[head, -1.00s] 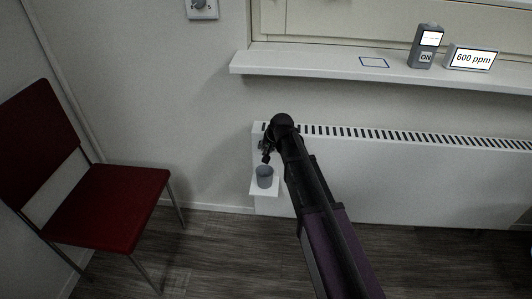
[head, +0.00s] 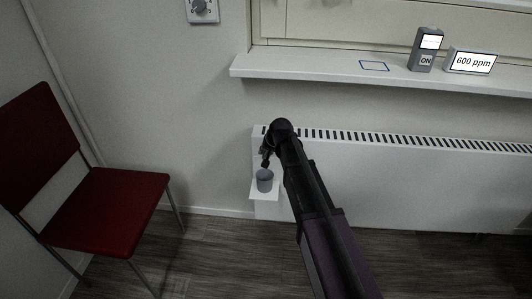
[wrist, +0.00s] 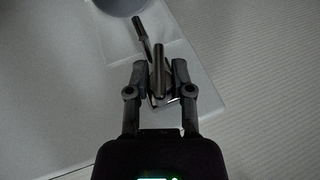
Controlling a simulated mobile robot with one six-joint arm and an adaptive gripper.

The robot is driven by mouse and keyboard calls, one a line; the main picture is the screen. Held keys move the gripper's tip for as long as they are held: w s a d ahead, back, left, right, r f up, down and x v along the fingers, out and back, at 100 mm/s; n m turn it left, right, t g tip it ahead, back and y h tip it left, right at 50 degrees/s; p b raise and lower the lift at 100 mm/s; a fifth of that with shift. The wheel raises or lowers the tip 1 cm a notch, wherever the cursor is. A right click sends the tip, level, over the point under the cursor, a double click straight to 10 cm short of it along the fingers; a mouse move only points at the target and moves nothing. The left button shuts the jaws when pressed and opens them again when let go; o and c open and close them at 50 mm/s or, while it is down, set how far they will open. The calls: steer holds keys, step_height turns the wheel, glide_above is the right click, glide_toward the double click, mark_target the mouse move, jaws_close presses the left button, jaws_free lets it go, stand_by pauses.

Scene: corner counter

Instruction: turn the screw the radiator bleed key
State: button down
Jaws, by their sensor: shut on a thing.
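My gripper (head: 266,155) is at the left end of the white radiator (head: 400,178), just above a grey cup (head: 264,181). In the wrist view, my gripper (wrist: 160,84) is shut on a metal key-like piece (wrist: 158,66), which stands between the two fingers. I take this to be the bleed key. A thin metal rod (wrist: 141,32) slants beside it towards the cup (wrist: 122,4), which is cut off at the top edge. The screw itself is hidden behind the key and fingers.
The cup stands on a small white shelf (head: 261,195) close under my gripper. A windowsill (head: 330,72) juts out above the radiator, bearing a grey device (head: 423,49) and a 600 ppm display (head: 470,61). A red chair (head: 108,208) stands at the left.

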steer(key=shift+h, duration=0.5)
steer(key=shift+a+h+p, duration=0.1)
steer(key=shift+h+p, duration=0.25)
steer(key=shift+h, duration=0.15)
steer(key=n+h, duration=0.1)
steer(key=h, duration=0.1)
steer(key=shift+a+h, duration=0.1)
steer(key=shift+h, duration=0.3)
steer(key=h+b, duration=0.2)
steer(key=h, duration=0.1)
steer(key=n+h+b, duration=0.1)
steer(key=h, duration=0.1)
steer(key=shift+f, duration=0.3)
steer(key=n+h+b, duration=0.1)
steer(key=h+b, duration=0.3)
steer(key=shift+f+b, duration=0.15)
steer(key=shift+b, duration=0.25)
steer(key=n+h+b, duration=0.1)
steer(key=h+b, duration=0.2)
steer(key=b, duration=0.2)
steer(key=shift+t+h, duration=0.3)
steer(key=n+h+b, duration=0.1)
steer(key=h+b, duration=0.1)
steer(key=b, duration=0.1)
steer(key=shift+t+h+b, duration=0.4)
steer(key=shift+h+b, duration=0.2)
steer(key=shift+b, duration=0.2)
steer(key=shift+r, duration=0.25)
